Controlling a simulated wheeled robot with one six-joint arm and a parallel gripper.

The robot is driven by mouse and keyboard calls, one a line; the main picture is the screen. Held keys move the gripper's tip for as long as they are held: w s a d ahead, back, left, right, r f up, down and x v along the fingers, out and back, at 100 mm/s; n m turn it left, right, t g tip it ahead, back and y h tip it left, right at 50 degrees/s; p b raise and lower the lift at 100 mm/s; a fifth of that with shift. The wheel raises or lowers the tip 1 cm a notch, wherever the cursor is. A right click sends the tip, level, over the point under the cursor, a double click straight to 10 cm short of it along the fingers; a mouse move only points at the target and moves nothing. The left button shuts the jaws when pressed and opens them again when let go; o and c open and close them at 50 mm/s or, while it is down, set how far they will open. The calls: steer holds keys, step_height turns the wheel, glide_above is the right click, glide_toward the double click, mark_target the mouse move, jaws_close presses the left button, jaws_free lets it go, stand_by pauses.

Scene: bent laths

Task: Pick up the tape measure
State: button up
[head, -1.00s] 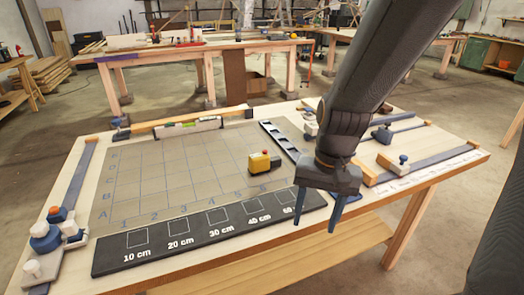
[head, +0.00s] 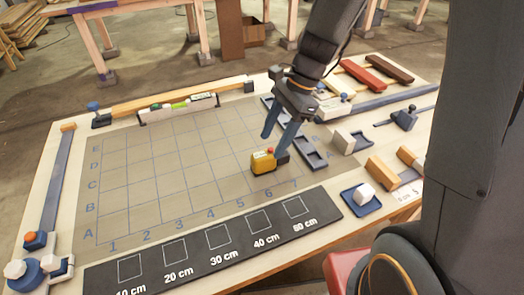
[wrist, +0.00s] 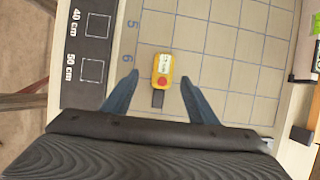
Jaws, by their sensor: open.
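The tape measure (head: 263,161) is yellow with a red button and a dark end piece. It lies on the gridded mat (head: 150,165), near the column marked 6. In the wrist view the tape measure (wrist: 162,72) shows between and just beyond the fingertips, with its dark end toward my gripper. My gripper (head: 276,139) is open and empty, its two blue fingers apart and pointing down above the tape measure. In the wrist view my gripper (wrist: 160,76) has one finger on each side of it, with clear gaps.
A black strip with centimetre labels (head: 190,270) runs along the near edge. A dark slotted tray (head: 310,153) lies right of the tape measure. A blue tray with a white block (head: 345,204) is at the near right. A spirit level (head: 178,107) stands behind the mat. The mat's left is clear.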

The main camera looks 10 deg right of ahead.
mark_target(266, 152)
steer(key=shift+w+a+f, duration=0.1)
steer(key=shift+w+f, duration=0.15)
steer(key=shift+p+x, duration=0.8)
steer(key=shift+x, duration=2.95)
jaws_close()
